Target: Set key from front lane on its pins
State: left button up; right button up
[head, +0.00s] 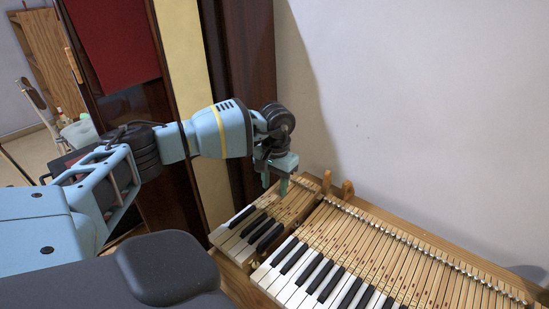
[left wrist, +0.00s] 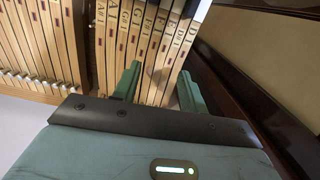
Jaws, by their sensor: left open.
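My left gripper (head: 276,182) is open and points down over the far, wooden ends of the short left group of piano keys (head: 262,222). In the left wrist view its two green fingers (left wrist: 158,88) stand apart, with the stamped wooden key shafts (left wrist: 150,45) between and beyond them. Nothing is seen held. Whether the fingertips touch a key cannot be told. A longer group of keys (head: 345,262) lies to the right, past a narrow gap. The pins under the keys are hidden, and no separate loose key can be made out. My right gripper is not in view.
A pale wall (head: 420,110) stands close behind the keyboard. Dark wood panels (head: 245,60) and a cream strip (head: 185,60) stand left of the keys. The air above the right keys is clear.

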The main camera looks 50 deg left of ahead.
pick_arm(q)
notch_tip(320, 180, up, 5)
jog(key=shift+p, duration=1.15)
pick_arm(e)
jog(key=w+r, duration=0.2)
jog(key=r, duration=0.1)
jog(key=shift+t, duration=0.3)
pick_arm(q)
jog(key=shift+s+f, duration=0.1)
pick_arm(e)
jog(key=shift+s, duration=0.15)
